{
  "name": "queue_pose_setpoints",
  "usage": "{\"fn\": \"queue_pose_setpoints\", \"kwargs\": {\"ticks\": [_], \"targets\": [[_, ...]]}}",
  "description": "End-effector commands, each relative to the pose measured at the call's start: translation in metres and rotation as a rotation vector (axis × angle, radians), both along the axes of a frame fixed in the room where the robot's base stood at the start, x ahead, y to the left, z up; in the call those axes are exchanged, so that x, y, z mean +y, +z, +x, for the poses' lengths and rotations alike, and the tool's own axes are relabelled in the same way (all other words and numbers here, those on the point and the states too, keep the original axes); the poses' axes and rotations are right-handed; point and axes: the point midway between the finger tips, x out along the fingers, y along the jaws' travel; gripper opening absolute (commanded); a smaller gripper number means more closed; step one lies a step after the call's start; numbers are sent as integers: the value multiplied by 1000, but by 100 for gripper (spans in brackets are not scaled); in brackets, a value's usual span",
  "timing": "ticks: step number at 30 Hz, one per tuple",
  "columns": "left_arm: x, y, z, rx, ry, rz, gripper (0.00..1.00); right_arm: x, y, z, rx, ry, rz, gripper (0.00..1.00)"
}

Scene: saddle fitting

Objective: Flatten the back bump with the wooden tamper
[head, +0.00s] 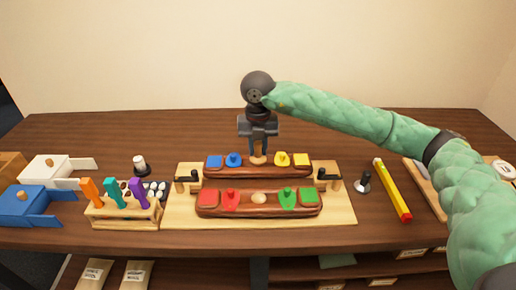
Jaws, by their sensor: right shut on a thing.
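My right gripper (258,146) points down over the middle of the back red-brown wooden bar (226,172). The tamper end is at the middle of the back bar, between a blue knob (234,159) and a yellow knob (282,158). My left gripper is out of view.
Black-handled clamps (187,180) (328,178) stand at both ends of the pale board (180,214). A rack of coloured-handled tools (124,216) and blue (28,203) and white boxes lie left. A black-handled tool (363,182) and yellow-red stick (392,190) lie right.

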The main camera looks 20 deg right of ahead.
Motion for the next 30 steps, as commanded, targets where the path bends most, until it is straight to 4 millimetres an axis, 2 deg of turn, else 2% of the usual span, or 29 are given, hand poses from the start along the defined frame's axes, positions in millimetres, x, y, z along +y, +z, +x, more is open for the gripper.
{"fn": "queue_pose_setpoints", "kwargs": {"ticks": [21,30], "targets": [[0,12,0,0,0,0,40,0,42,0,-2,0,0,7],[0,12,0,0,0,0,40,0,44,0,-1,0,1,7]]}}
